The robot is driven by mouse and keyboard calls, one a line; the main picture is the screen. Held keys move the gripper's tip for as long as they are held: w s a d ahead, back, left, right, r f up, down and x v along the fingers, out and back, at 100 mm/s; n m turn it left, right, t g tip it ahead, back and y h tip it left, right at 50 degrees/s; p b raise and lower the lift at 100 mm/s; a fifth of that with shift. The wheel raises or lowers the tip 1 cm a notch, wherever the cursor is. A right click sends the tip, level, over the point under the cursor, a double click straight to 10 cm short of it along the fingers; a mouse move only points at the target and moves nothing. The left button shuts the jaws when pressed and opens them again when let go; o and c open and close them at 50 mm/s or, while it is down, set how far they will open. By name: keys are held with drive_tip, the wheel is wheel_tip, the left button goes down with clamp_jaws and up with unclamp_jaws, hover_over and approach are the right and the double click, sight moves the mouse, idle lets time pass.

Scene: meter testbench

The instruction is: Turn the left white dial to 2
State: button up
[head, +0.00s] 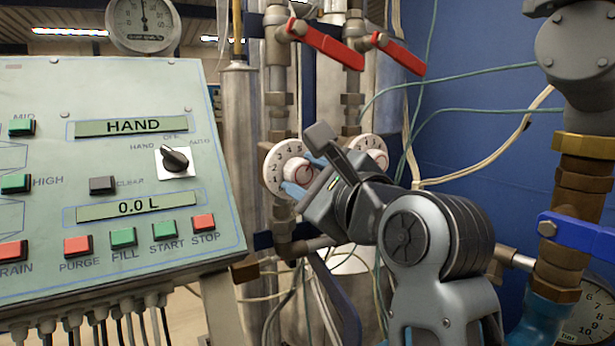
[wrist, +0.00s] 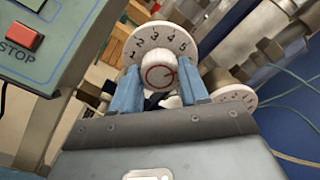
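The left white dial (head: 273,170) is a round numbered disc with a raised white knob (head: 297,170) on a vertical pipe. In the wrist view the left dial (wrist: 139,42) shows numbers around its upper rim, and its knob (wrist: 159,76) carries a red ring and mark. My gripper (head: 304,174) is at this dial. In the wrist view the blue fingers of my gripper (wrist: 160,80) lie one on each side of the knob. They look close to its sides; whether they press on it I cannot tell. Part of the dial's lower side is hidden.
A second white dial (head: 373,149) sits just right, partly behind my gripper; it also shows in the wrist view (wrist: 234,97). Red lever handles (head: 330,47) are above. A control panel (head: 50,120) stands at the left. A blue-handled valve (head: 580,232) is at the right.

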drive_tip(key=c, duration=0.5)
drive_tip(key=shift+c, duration=0.2)
